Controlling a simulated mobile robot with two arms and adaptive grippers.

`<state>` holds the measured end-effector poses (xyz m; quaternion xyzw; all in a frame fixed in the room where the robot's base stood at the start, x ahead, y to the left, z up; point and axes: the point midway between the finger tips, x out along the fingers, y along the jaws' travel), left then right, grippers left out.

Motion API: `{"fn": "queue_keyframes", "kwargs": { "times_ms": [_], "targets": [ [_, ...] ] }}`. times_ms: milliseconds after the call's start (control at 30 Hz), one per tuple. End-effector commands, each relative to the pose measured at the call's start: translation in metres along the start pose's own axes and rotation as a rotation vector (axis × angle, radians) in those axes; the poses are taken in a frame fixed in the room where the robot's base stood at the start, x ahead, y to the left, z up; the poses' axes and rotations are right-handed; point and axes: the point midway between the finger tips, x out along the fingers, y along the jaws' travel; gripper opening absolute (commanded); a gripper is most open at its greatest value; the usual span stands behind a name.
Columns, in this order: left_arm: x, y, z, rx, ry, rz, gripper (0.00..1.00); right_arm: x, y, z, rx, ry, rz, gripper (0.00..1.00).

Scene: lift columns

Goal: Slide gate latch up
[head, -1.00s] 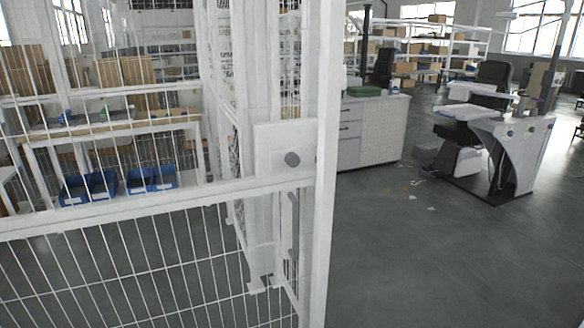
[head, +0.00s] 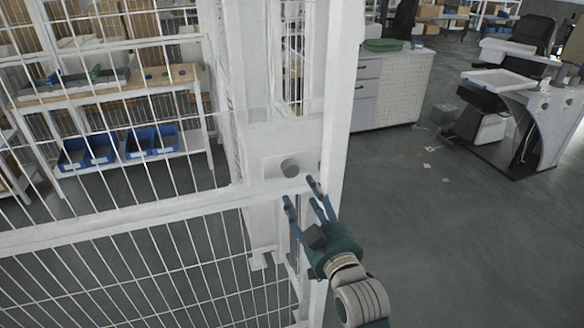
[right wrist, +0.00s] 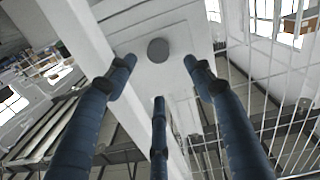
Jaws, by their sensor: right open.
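The gate (head: 110,227) is a white frame with wire mesh. A white plate (head: 255,150) on its right end carries a round grey knob (head: 290,168), which I take for the latch. My right gripper (head: 305,198) is open and empty, just below the knob and slightly to its right, with blue fingers pointing up at it. In the right wrist view the knob (right wrist: 158,50) is beyond the spread fingers (right wrist: 160,85), and no finger appears to touch it. A grey vertical bar below the knob is partly hidden by the gripper. My left gripper is not in view.
A white post (head: 341,110) stands right beside the knob. Behind the mesh is a shelf bench with blue bins (head: 152,142). The floor (head: 450,250) to the right is open.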

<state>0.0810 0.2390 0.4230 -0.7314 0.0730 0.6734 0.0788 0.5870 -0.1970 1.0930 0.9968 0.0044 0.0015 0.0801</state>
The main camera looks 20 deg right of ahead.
Motion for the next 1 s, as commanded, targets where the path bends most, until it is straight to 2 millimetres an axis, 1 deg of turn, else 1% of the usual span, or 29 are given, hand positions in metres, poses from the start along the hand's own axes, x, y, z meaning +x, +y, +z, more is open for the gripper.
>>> {"fn": "queue_keyframes", "kwargs": {
  "times_ms": [33, 167, 400, 533, 700, 1000],
  "targets": [
    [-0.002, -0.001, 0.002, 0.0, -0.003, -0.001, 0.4, 0.005, 0.001, -0.003, 0.0, 0.003, 0.002, 0.52],
    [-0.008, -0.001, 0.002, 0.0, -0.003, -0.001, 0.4, 0.024, 0.001, -0.004, 0.001, 0.003, 0.001, 0.52],
    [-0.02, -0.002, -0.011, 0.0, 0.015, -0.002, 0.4, 0.071, 0.001, -0.004, 0.001, 0.002, 0.001, 0.52],
    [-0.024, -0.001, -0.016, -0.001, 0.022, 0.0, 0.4, 0.09, 0.001, -0.003, 0.001, 0.002, 0.001, 0.52],
    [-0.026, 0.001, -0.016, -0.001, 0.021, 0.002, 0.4, 0.102, 0.0, -0.002, 0.001, 0.001, 0.001, 0.52],
    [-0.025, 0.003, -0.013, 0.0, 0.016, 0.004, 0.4, 0.105, 0.0, -0.001, 0.001, 0.001, 0.001, 0.52]
  ]
}}
